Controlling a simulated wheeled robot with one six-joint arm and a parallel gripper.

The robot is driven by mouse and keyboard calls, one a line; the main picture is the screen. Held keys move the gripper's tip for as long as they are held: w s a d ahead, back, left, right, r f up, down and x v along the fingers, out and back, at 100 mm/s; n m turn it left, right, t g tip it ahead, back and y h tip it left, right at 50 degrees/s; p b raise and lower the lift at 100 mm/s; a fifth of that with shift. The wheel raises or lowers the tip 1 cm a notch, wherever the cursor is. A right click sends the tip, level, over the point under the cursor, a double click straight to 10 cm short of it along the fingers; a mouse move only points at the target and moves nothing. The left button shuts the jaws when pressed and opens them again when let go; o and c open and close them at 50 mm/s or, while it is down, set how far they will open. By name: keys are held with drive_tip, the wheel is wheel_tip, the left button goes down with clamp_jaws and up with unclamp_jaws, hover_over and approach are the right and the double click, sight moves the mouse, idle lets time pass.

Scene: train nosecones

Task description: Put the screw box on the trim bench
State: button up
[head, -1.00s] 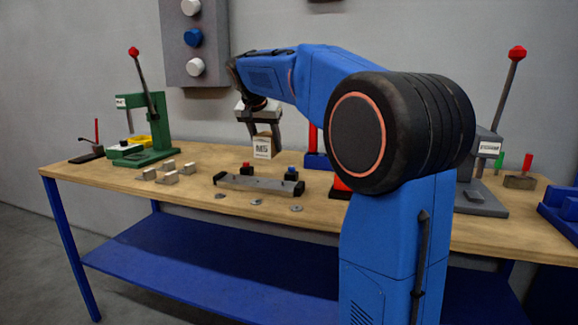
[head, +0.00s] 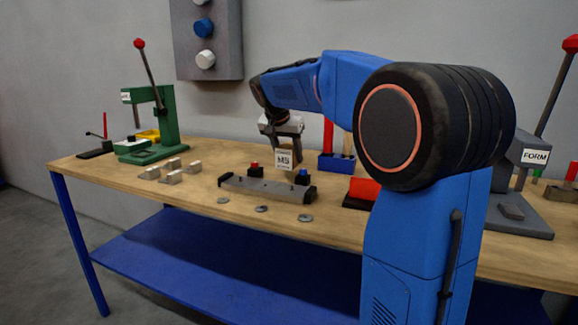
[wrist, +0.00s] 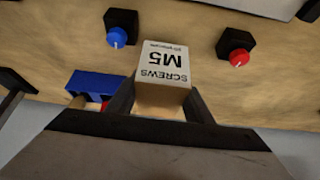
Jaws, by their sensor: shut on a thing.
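The screw box (head: 283,160) is a small carton with a white "M5" label. It also shows in the wrist view (wrist: 162,66), where its label reads "SCREWS M5". My gripper (head: 285,147) is shut on the box and holds it over the back part of the wooden bench (head: 110,168), behind a grey bar fixture. I cannot tell whether the box touches the bench top. In the wrist view the dark fingers sit on both sides of the box. No sign in view names this bench as the trim bench.
The grey bar fixture (head: 267,188) has a red knob (head: 255,169) and a blue knob (head: 302,176) behind it. A blue tool holder (head: 337,163) stands right of the box. A green press (head: 165,125) and several metal blocks (head: 172,177) stand left. A grey "FORM" press (head: 515,185) stands right.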

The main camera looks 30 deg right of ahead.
sight(289, 165)
drive_tip(key=shift+f, duration=1.85)
drive_tip(key=shift+f, duration=0.1)
drive_tip(key=o, duration=1.4)
drive_tip(key=v, duration=1.2)
drive_tip(key=shift+s, duration=0.1)
